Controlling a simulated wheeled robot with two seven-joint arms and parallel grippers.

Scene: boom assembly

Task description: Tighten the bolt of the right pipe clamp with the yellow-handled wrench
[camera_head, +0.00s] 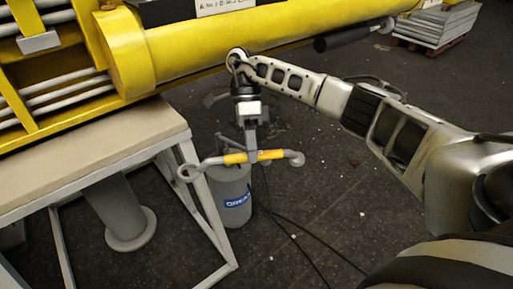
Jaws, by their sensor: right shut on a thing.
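The yellow-handled wrench (235,158) is held level in mid-air. It has a grey ring end at the left and another grey end at the right, with yellow on its middle. My right gripper (252,152) points down and is shut on the middle of the wrench; its fingers hide part of the handle. The yellow boom (230,38) runs across the top, above and behind the gripper. I cannot clearly make out the right pipe clamp or its bolt. My left gripper is not in view.
A work table (95,165) with a pale top and metal legs stands at the left. A grey bucket (231,193) stands on the floor behind the wrench. Thin cables cross the dark floor. A black cylinder (342,38) sits beside the boom. Stacked sheets (437,24) lie at the top right.

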